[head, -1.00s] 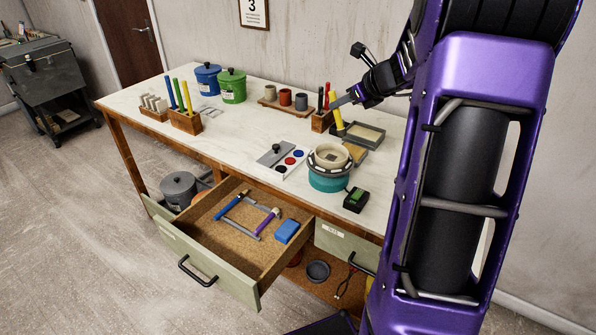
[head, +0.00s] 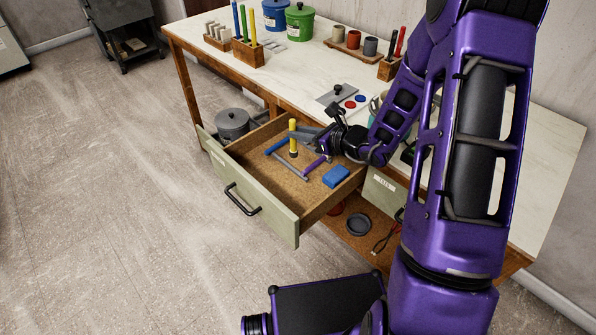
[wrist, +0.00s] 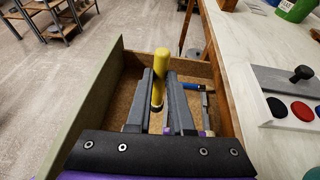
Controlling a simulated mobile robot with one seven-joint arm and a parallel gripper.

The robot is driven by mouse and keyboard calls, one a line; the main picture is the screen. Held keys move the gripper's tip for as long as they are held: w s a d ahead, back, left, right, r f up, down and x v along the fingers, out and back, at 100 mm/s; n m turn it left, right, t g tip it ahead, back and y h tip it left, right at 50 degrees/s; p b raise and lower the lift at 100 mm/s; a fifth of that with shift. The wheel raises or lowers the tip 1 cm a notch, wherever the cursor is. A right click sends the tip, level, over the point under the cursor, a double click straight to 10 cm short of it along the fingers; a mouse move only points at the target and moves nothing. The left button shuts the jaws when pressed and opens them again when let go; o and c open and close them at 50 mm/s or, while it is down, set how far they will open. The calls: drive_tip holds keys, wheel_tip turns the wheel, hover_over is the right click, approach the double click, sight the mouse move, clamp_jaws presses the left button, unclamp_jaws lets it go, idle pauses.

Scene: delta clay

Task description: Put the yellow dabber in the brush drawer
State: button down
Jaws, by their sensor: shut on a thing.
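The yellow dabber (head: 293,130) is upright over the open drawer, with a dark lower end. My gripper (head: 304,138) reaches in from the right and is shut on it. The wrist view shows the dabber (wrist: 161,64) between my two grey fingers (wrist: 160,78), its top leaning slightly right. I cannot tell whether its lower end touches the drawer floor. The open drawer (head: 262,192) has a cork-coloured floor and a pale green front. Inside lie a blue-handled tool (head: 277,147), a purple-handled tool (head: 314,166) and a blue block (head: 336,176).
The pale worktop (head: 310,62) holds a wooden pen block (head: 247,52), blue and green pots, a cup tray (head: 352,52) and a paint palette (head: 345,97). A shut drawer (head: 383,193) is right of the open one. A grey pot (head: 232,124) stands below the worktop.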

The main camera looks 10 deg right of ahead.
sight(290, 152)
drive_tip(key=f, duration=0.4)
drive_tip(key=a+f+b, duration=0.1)
drive_tip(key=f, duration=0.1)
drive_tip(key=shift+s+f, duration=0.25)
drive_tip(key=shift+f, duration=2.3)
drive_tip(key=shift+f+b, duration=0.2)
drive_tip(key=shift+b, duration=0.2)
drive_tip(key=c, duration=0.8)
unclamp_jaws()
drive_tip(key=p+v, duration=0.1)
drive_tip(key=v, duration=1.1)
